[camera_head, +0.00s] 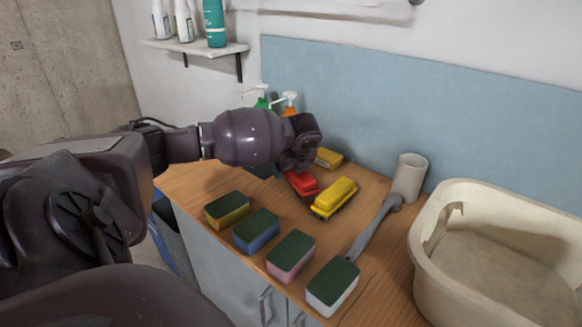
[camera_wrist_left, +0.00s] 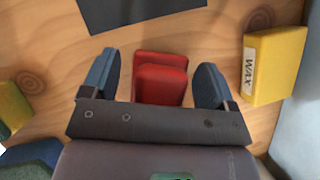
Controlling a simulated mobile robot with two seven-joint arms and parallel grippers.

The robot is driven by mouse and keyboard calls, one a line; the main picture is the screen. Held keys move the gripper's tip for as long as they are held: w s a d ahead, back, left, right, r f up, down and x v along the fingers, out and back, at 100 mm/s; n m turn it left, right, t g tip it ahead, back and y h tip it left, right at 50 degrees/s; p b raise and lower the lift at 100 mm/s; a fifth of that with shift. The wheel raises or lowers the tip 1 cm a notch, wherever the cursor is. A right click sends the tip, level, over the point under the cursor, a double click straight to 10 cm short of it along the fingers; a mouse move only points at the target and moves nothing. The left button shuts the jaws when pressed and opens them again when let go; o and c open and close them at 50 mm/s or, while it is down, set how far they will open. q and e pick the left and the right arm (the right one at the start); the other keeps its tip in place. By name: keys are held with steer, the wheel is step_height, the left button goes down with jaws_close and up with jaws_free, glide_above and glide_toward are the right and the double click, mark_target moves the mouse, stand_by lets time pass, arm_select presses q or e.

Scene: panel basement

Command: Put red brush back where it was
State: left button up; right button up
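The red brush (camera_head: 301,183) lies on the wooden counter beside a yellow brush (camera_head: 335,199). In the left wrist view the red brush (camera_wrist_left: 160,82) sits between the two blue-grey fingers of my left gripper (camera_wrist_left: 159,72). The fingers are apart, with a visible gap on each side of the brush. In the head view my left gripper (camera_head: 301,150) is above the red brush, and its fingers are mostly hidden. My right gripper is in neither view.
Several sponges (camera_head: 256,230) line the counter's front edge. A yellow wax box (camera_wrist_left: 274,66) stands close to the gripper. A dark flat sheet (camera_wrist_left: 140,12) lies on the counter. A grey wrench-like tool (camera_head: 374,227), a white cup (camera_head: 409,177) and a large basin (camera_head: 440,275) are to the right.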

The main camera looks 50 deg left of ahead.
arm_select(q)
steer(key=shift+r, duration=0.15)
steer(key=p+v, duration=0.2)
steer(key=v, duration=0.8)
steer(key=shift+r, duration=0.3)
steer(key=shift+s+d+r, duration=0.1)
steer(key=shift+d+r, duration=0.25)
steer(key=shift+r, duration=0.15)
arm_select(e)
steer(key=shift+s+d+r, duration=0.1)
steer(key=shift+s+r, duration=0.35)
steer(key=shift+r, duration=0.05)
arm_select(q)
steer(key=shift+r, duration=0.15)
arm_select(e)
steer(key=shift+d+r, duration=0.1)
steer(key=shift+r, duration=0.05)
